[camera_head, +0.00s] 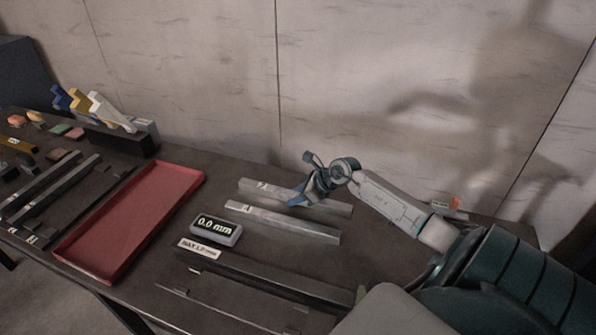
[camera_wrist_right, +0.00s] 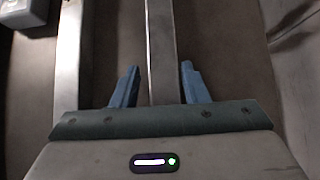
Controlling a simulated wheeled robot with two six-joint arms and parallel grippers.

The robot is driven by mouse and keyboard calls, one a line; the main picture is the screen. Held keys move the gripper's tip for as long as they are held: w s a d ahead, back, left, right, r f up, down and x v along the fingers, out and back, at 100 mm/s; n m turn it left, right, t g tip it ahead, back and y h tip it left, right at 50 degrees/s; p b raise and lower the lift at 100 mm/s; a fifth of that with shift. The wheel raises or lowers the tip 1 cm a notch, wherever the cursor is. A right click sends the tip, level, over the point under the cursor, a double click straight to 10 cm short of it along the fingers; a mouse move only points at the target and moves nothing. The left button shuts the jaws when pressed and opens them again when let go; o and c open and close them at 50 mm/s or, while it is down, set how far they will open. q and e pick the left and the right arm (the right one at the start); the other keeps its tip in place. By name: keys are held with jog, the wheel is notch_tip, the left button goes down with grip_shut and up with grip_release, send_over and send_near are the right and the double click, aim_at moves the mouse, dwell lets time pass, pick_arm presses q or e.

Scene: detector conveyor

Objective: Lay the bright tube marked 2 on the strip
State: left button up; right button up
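Two bright metal tubes lie side by side on the table, a far tube (camera_head: 330,207) and a nearer tube (camera_head: 290,226). Each has a small label at its left end, too small to tell which is the 2. My right gripper (camera_head: 298,197) is low over the far tube. In the right wrist view its blue fingers (camera_wrist_right: 158,82) are open, one on each side of the far tube (camera_wrist_right: 161,40), with gaps on both sides. The nearer tube also shows in that view (camera_wrist_right: 68,60). A dark long strip (camera_head: 275,278) lies nearer the front. My left gripper is not in view.
A grey display (camera_head: 216,229) reads 0.0 mm, with a "MAX 1.0 mm" sign (camera_head: 199,249) before it. A red tray (camera_head: 137,222) lies left of them, with dark bars and small parts beyond it. A wall stands behind the table.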

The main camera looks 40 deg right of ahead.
jog(key=shift+o, duration=0.4)
jog(key=shift+a+r, duration=0.1)
jog(key=shift+a, duration=0.05)
jog(key=shift+d, duration=0.25)
jog(key=shift+s+d+r, duration=0.1)
jog(key=shift+s+r, duration=0.15)
jog(key=shift+s, duration=0.05)
jog(key=b+v, duration=0.1)
jog(key=v, duration=0.5)
jog(key=shift+s+d+r, duration=0.1)
jog(key=shift+s+r, duration=0.1)
jog(key=shift+r, duration=0.1)
jog(key=shift+p+v, duration=0.3)
jog(key=shift+v, duration=0.85)
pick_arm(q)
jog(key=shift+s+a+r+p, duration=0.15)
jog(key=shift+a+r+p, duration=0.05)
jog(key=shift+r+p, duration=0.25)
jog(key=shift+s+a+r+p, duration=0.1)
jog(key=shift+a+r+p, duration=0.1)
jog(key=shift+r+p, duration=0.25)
pick_arm(e)
jog(key=shift+v, duration=1)
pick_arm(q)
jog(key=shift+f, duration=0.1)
